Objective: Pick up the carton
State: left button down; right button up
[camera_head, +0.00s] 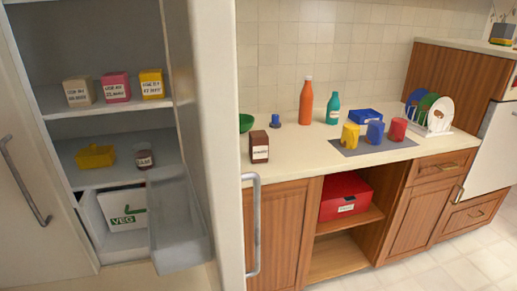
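A small brown carton (259,147) with a white label stands upright on the near left end of the counter (285,171), close to the edge of the open fridge door. Three box-shaped cartons with labels also stand in a row on an upper fridge shelf: a tan one (78,91), a pink one (116,87) and a yellow one (152,84). I cannot tell from the labels which one the task names. Neither of my grippers shows in this view.
The open fridge door (210,120) stands left of the counter.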

aim_at(258, 140)
jog(key=i+l+u, duration=0.1)
jog(key=i+l, duration=0.25)
jog(key=l, duration=0.3)
jog(key=i+l+u, duration=0.15)
jog(key=l, duration=0.2)
jog(key=i+l, duration=0.15)
jog(key=l, duration=0.2)
jog(key=i+l+u, duration=0.15)
jog(key=l, duration=0.2)
